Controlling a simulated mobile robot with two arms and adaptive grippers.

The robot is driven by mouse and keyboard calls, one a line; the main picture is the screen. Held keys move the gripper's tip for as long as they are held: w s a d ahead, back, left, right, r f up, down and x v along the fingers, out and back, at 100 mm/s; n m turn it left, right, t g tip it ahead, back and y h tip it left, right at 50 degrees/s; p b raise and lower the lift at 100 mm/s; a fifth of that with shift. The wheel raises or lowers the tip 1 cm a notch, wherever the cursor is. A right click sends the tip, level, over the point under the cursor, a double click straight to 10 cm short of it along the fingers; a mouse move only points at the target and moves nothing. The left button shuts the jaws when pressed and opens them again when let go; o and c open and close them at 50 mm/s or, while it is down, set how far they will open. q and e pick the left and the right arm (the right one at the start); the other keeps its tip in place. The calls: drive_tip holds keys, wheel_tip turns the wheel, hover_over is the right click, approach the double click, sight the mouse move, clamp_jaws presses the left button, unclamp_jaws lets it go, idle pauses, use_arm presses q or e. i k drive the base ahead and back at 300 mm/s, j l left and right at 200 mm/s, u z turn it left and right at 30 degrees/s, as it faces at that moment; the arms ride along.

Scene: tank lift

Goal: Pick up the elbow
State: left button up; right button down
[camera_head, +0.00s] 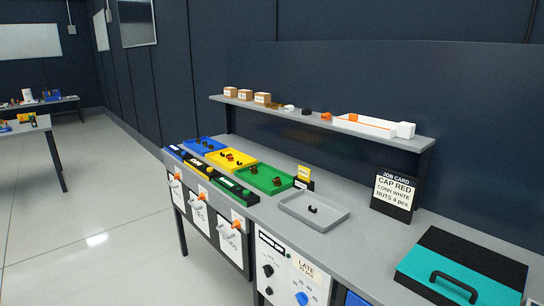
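No piece in the head view can be told for sure as the elbow; the loose parts are too small to identify. A small dark part (312,209) lies in the grey tray (335,217) on the workbench. Small brownish parts lie in the green tray (255,185), the yellow tray (221,164) and the blue tray (194,149). On the shelf above are small white, dark and orange pieces, including an orange piece (326,116). Neither of my grippers is in view.
The workbench (360,250) runs along a dark wall under a grey shelf (290,115) with several brown boxes and a white bin (375,128). A job card (395,193) and teal case (435,268) stand at right. Floor is open at left.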

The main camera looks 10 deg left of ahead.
sight(230, 155)
drive_tip(key=i+j+z, duration=0.4)
drive_tip(key=j, duration=0.2)
drive_tip(key=i+j+z, duration=0.15)
drive_tip(key=j, duration=0.2)
drive_tip(key=i+j+z, duration=0.2)
drive_tip(key=j, duration=0.15)
drive_tip(key=i+j+z, duration=0.2)
drive_tip(key=j, duration=0.2)
drive_tip(key=k, duration=0.1)
